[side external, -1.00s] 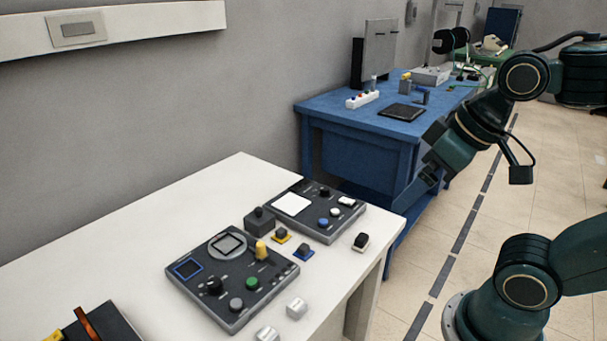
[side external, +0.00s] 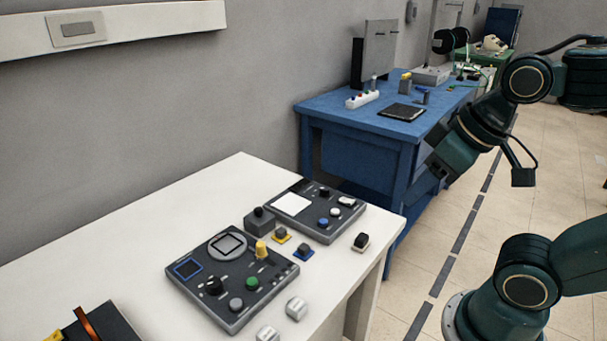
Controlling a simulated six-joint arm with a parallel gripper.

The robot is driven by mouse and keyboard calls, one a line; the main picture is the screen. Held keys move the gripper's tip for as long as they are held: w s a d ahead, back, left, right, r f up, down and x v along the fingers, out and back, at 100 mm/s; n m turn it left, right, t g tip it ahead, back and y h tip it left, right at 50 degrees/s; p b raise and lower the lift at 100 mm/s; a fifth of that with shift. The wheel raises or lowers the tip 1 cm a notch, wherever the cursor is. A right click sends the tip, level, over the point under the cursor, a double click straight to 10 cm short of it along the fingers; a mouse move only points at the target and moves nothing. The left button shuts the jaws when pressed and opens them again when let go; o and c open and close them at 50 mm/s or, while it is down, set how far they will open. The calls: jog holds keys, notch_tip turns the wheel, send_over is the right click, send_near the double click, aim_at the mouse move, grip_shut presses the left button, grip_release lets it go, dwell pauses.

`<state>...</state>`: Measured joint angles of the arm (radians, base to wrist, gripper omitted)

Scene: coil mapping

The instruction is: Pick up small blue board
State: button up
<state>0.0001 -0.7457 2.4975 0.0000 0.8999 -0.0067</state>
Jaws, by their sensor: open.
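The small blue board (side external: 304,254) lies flat on the white table, with a dark block on top of it. It is between the two dark control panels, close to the table's right edge. My gripper (side external: 425,178) is in the air beyond the table's right edge, in front of the blue bench. It is to the right of the blue board and well apart from it. Its jaws are open and hold nothing that I can see; the fingers are small and dark here.
A small yellow board (side external: 281,236) lies just up and left of the blue one. The near panel (side external: 215,303) and far panel (side external: 318,235) flank them. A black-topped switch (side external: 361,242) and silver cubes (side external: 296,308) are nearby.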

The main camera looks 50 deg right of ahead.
jog(key=w+d+f+n+g, duration=0.1)
jog(key=w+n, duration=0.4)
jog(key=w, duration=0.2)
jog(key=w+d+f+n+g, duration=0.15)
jog(key=w+n, duration=0.25)
jog(key=w, duration=0.4)
jog(key=w+d+f+n+g, duration=0.1)
jog(key=w+f+n+g, duration=0.2)
jog(key=w+f+n, duration=0.6)
jog(key=w+f, duration=0.3)
jog(key=f, duration=0.2)
jog(key=shift+d, duration=0.3)
jog(key=shift+f, duration=0.15)
send_over(304, 247)
jog(key=shift+w+d+f, duration=0.1)
jog(key=shift+f, duration=2)
jog(key=shift+w+d+f, duration=0.1)
jog(key=shift+f, duration=2)
jog(key=shift+s+a+f, duration=0.1)
jog(key=shift+a+f, duration=0.05)
jog(key=shift+f, duration=2.4)
